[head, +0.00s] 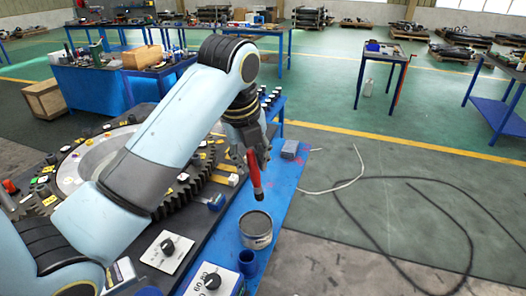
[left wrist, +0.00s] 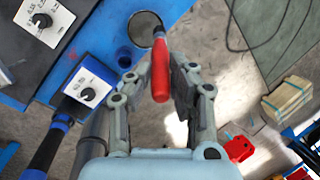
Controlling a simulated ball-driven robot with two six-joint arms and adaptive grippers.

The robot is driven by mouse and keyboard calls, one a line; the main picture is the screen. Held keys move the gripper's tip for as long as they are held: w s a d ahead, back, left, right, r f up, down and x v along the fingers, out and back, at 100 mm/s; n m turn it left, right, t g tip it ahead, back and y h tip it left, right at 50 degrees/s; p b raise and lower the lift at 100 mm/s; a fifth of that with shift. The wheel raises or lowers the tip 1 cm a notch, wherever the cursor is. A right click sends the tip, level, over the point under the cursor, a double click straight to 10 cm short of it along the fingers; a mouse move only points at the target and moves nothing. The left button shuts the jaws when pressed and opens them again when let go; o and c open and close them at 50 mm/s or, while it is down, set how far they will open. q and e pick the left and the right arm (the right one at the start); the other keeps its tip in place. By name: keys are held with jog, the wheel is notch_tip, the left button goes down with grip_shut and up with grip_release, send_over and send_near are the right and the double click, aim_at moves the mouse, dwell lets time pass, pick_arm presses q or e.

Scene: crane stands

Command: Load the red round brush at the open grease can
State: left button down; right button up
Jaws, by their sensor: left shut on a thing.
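The red round brush (head: 255,176) is held in my left gripper (head: 251,150), handle up and dark tip down. In the left wrist view the red handle (left wrist: 160,78) sits between the fingers of my left gripper (left wrist: 160,74). The open grease can (head: 256,231) is a grey round tin on the blue table top; its dark inside shows. The brush tip is above the can and apart from it in the head view. In the left wrist view the tip overlaps the can (left wrist: 138,30). My right gripper is in neither view.
A small blue cup (head: 248,264) stands close in front of the can. Control boxes with black knobs (head: 168,247) are to the left. A large toothed gear ring (head: 190,196) lies behind my left arm. A grey block (head: 290,149) lies farther back.

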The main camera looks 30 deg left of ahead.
pick_arm(q)
notch_tip(320, 180, down, 7)
jog(key=s+t, duration=0.1)
jog(key=s, duration=0.1)
jog(key=shift+s+f, duration=0.15)
jog(key=shift+s, duration=0.05)
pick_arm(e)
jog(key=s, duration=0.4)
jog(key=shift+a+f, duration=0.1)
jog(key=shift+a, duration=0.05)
pick_arm(q)
jog(key=shift+a, duration=0.1)
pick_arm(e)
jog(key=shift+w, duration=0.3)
pick_arm(q)
jog(key=shift+f, duration=0.55)
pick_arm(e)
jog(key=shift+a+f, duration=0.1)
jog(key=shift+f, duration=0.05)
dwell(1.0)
